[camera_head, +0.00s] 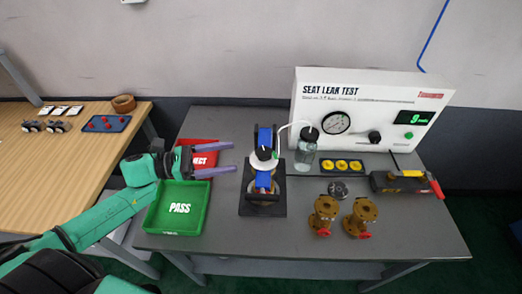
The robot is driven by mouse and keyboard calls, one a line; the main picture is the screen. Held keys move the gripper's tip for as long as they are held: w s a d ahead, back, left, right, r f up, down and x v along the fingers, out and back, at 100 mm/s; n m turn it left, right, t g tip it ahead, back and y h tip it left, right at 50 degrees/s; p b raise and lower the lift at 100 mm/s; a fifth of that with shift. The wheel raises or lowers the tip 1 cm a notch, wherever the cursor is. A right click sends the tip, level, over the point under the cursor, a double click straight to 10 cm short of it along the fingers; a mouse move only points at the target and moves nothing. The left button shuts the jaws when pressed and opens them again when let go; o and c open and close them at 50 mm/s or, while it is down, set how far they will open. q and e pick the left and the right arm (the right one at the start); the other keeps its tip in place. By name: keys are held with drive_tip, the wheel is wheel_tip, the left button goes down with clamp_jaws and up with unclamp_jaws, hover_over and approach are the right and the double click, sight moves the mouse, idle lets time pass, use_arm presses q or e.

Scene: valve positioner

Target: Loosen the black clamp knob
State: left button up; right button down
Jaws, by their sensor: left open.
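A black knob (264,153) sits on top of the blue clamp fixture (265,138), which stands on a black base plate (263,209) in the middle of the grey table. A white and green part shows close under the knob. My left gripper (232,157) comes in from the left, above the trays. Its two purple-grey fingers are spread apart, empty, and point right toward the fixture. The fingertips are left of the knob with a gap between. My right gripper is out of view.
A green PASS tray (157,206) and a red REJECT tray (214,157) lie under or near my left arm. A white seat leak test panel (360,90) stands behind, with a bottle (305,150) before it. Two brass valves (323,216) stand right of the fixture. The front table edge is clear.

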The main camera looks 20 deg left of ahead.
sight(264, 151)
use_arm(q)
drive_tip(key=p+x, duration=0.2)
drive_tip(key=x, duration=0.7)
drive_tip(key=shift+w+d+r+p, duration=0.2)
drive_tip(key=shift+d+p, duration=0.05)
drive_tip(key=shift+p, duration=0.1)
drive_tip(key=shift+w+d+f, duration=0.15)
drive_tip(key=shift+d, duration=0.25)
drive_tip(key=shift+a, duration=0.1)
drive_tip(key=shift+c, duration=0.6)
clamp_jaws()
